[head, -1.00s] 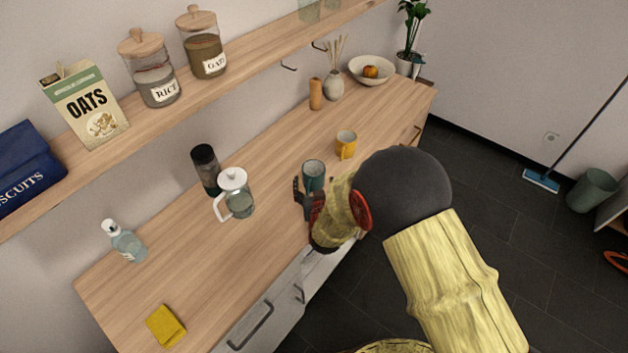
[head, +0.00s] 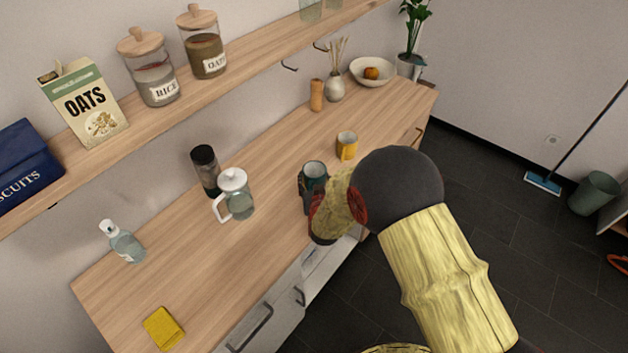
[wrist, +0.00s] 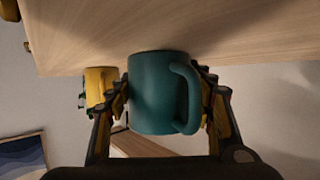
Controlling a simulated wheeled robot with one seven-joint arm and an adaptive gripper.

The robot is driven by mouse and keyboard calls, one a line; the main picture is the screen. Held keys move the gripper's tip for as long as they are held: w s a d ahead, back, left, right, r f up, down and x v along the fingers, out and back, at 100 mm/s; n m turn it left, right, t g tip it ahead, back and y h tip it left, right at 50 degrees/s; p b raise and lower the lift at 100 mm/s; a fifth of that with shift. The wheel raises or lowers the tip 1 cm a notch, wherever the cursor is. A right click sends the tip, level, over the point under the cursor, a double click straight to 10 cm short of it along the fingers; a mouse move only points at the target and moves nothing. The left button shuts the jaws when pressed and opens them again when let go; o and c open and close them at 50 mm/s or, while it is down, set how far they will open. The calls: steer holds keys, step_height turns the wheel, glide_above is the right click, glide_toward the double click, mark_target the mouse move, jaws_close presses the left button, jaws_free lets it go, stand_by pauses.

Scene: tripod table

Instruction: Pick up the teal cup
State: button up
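The teal cup (head: 314,169) stands upright on the wooden counter (head: 255,258), near its front edge. In the wrist view the teal cup (wrist: 158,95) fills the middle, with its handle towards the right finger. My gripper (wrist: 160,88) has one finger on each side of the cup, both very close to its wall. I cannot tell whether the fingers press on it. In the head view my gripper (head: 311,190) is at the cup's front side, and my wrist partly hides the fingers.
A yellow mug (head: 347,146) stands just beyond the cup. A glass pitcher with a white lid (head: 238,195) and a dark bottle (head: 206,170) stand to the left. A soap bottle (head: 123,242) and a yellow cloth (head: 164,328) are farther left. A shelf (head: 222,88) runs above.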

mark_target(313, 168)
steer(key=c, duration=0.7)
steer(key=shift+c, duration=0.3)
steer(key=shift+r, duration=0.45)
step_height(313, 168, up, 2)
steer(key=shift+w+r+p, duration=0.1)
steer(key=shift+r+p, duration=0.05)
steer(key=shift+p, duration=0.5)
steer(key=s+d+r+p, duration=0.3)
steer(key=s+d+r, duration=0.4)
steer(key=s, duration=0.5)
step_height(313, 168, up, 3)
steer(key=shift+d+f, duration=0.1)
steer(key=shift+d, duration=0.15)
